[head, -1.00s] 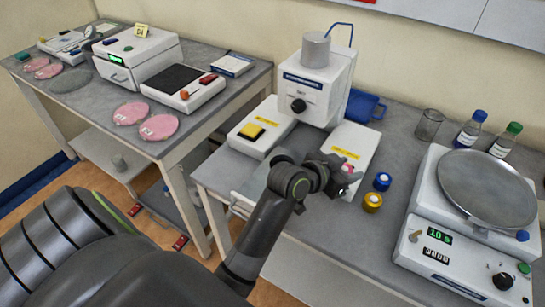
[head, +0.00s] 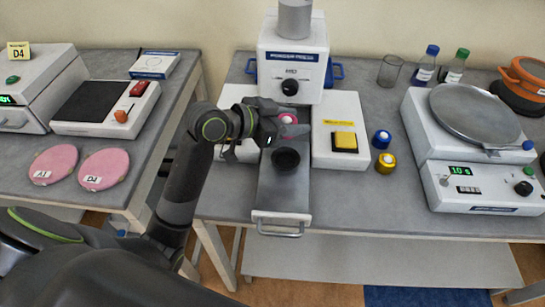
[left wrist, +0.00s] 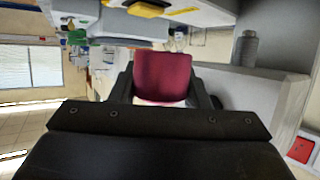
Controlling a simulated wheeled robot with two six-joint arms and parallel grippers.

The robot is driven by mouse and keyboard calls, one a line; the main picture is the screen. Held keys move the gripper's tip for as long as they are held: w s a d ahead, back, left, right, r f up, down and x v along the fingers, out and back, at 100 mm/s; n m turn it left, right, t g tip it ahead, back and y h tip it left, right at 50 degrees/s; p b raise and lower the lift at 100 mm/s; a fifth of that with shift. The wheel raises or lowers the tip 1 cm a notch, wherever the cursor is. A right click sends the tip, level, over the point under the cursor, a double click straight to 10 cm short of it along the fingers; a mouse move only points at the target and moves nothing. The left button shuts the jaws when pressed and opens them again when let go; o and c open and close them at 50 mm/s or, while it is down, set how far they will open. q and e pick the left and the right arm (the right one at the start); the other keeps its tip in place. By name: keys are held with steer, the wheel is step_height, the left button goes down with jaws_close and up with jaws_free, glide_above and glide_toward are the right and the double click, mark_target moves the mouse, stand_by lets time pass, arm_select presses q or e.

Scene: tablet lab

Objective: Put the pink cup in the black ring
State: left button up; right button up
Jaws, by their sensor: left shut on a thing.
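The pink cup (head: 288,119) is in my left gripper (head: 276,128), in front of the press. In the left wrist view the cup (left wrist: 163,76) looks dark pink and sits between the two fingers, which are shut on it. The black ring (head: 286,160) lies on the grey slide plate (head: 283,195) that sticks out from the press toward me. The cup is behind the ring in the picture, and the two look apart. The cup's height above the plate is hard to tell. My right gripper is not in view.
The white press (head: 293,60) stands behind the plate, with a yellow-button box (head: 342,150) to the right. A blue-capped jar (head: 381,139) and a yellow one (head: 386,163) stand beside it. A scale (head: 475,120) is further right. Pink discs (head: 103,169) lie on the left table.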

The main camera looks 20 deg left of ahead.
arm_select(q)
glide_above(290, 159)
step_height(290, 159, down, 6)
steer(key=shift+f, duration=0.1)
step_height(290, 159, down, 3)
steer(key=shift+f+p, duration=0.1)
steer(key=shift+p, duration=0.2)
steer(key=shift+f, duration=0.2)
steer(key=shift+f+b, duration=0.3)
steer(key=shift+f, duration=0.05)
steer(key=o, duration=0.8)
steer(key=shift+r, duration=0.1)
steer(key=shift+o, duration=1.1)
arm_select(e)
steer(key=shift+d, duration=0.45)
